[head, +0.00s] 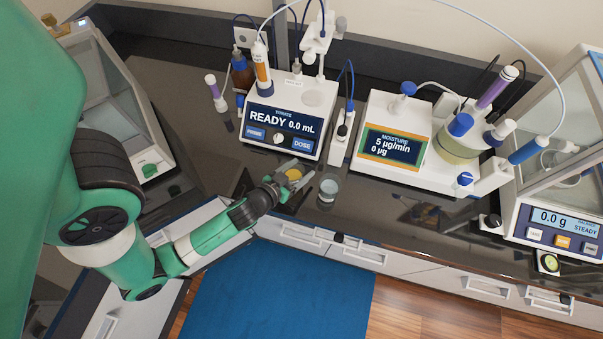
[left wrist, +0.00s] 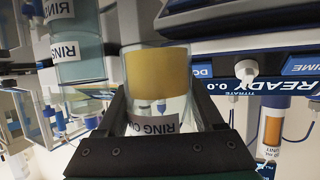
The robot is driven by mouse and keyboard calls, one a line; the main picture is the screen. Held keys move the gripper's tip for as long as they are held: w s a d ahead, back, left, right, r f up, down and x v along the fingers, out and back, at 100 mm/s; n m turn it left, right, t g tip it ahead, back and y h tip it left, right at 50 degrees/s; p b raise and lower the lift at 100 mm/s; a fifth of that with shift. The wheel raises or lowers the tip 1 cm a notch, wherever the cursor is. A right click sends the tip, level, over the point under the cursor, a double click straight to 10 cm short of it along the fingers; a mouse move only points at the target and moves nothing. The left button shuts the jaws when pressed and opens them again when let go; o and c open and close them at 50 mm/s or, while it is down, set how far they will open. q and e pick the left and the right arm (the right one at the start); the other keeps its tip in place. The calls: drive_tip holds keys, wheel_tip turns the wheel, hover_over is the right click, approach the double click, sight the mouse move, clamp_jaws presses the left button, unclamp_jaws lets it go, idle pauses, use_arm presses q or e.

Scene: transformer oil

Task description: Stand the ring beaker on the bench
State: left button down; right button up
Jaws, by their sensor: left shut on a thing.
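The held beaker (head: 293,173) is small and clear, with amber contents and a white label reading "RING O…", and also shows in the left wrist view (left wrist: 158,68). My left gripper (head: 287,183) is shut on it, with one dark finger on each side of the glass in the left wrist view (left wrist: 162,100). It is by the bench's front edge, below the titrator; I cannot tell whether its base touches the bench (head: 225,165). A second clear beaker (head: 327,190) stands just to its right. A label with "RING" (left wrist: 66,50) shows left of the held beaker in the inverted wrist view.
The titrator (head: 290,122), reading READY 0.0 mL, stands behind the held beaker. The moisture meter (head: 393,147) and balance (head: 553,222) are farther right. A glass-sided cabinet (head: 115,95) is at left. Drawers (head: 355,250) lie below the front edge.

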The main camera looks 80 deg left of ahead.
sight(299, 175)
use_arm(q)
drive_tip(key=f, duration=0.1)
drive_tip(key=f+b, duration=0.1)
drive_tip(key=shift+w+a+f, duration=0.15)
drive_tip(key=shift+w+f, duration=0.05)
drive_tip(key=shift+f, duration=0.1)
drive_tip(key=shift+s+f+b, duration=0.1)
drive_tip(key=shift+f+b, duration=0.1)
drive_tip(key=shift+b, duration=0.1)
drive_tip(key=shift+s+r, duration=0.1)
use_arm(e)
wheel_tip(299, 175, down, 2)
drive_tip(key=shift+f+h, duration=0.25)
drive_tip(key=shift+h, duration=0.05)
use_arm(q)
drive_tip(key=shift+f, duration=0.2)
unclamp_jaws()
drive_tip(key=shift+r, duration=0.1)
use_arm(e)
drive_tip(key=shift+f, duration=0.1)
